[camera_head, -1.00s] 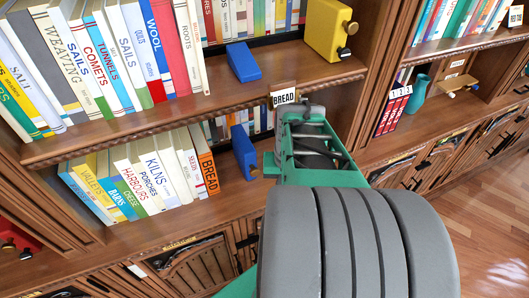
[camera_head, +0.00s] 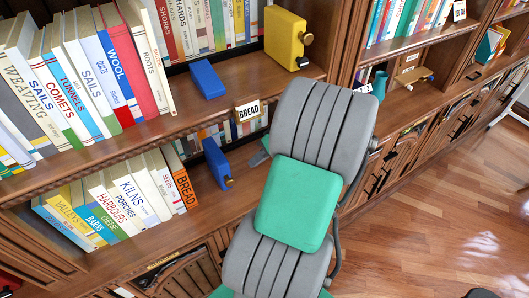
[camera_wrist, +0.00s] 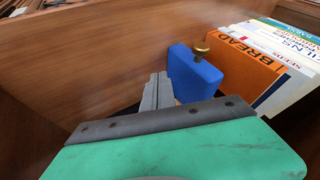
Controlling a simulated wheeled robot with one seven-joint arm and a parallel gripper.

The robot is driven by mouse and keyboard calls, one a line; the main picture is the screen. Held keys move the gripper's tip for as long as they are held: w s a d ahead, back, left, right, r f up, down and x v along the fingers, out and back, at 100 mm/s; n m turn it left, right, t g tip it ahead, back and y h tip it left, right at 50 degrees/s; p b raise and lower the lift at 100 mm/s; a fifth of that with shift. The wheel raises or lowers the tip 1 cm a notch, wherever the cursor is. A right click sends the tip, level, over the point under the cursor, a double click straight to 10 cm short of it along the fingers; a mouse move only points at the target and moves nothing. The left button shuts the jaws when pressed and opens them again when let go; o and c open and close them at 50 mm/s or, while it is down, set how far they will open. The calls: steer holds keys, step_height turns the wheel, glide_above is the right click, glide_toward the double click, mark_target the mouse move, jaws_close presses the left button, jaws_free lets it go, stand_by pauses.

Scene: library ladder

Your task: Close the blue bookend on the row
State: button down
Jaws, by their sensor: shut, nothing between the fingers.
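The blue bookend (camera_head: 217,163) stands upright on the lower shelf, just right of the orange BREAD book (camera_head: 187,190) that ends the row. A small gap shows between them in the head view. In the wrist view the blue bookend (camera_wrist: 196,76), with a brass knob on top, is in front of the orange book (camera_wrist: 240,68). My gripper (camera_wrist: 160,88) is shut and empty, its fingertips close beside the bookend's face away from the books. I cannot tell whether they touch. In the head view my arm hides most of the gripper.
The BREAD label (camera_head: 248,111) hangs at that shelf's edge, close above my arm. Bare lower shelf (camera_wrist: 80,70) lies left of my gripper in the wrist view.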

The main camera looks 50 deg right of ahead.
mark_target(219, 167)
steer(key=shift+x, duration=1.1)
steer(key=a, duration=0.1)
steer(key=w+a+p, duration=0.1)
steer(key=a, duration=0.1)
steer(key=shift+a, duration=0.3)
steer(key=shift+w+a+f, duration=0.15)
steer(key=shift+a+f, duration=0.05)
steer(key=shift+a, duration=0.05)
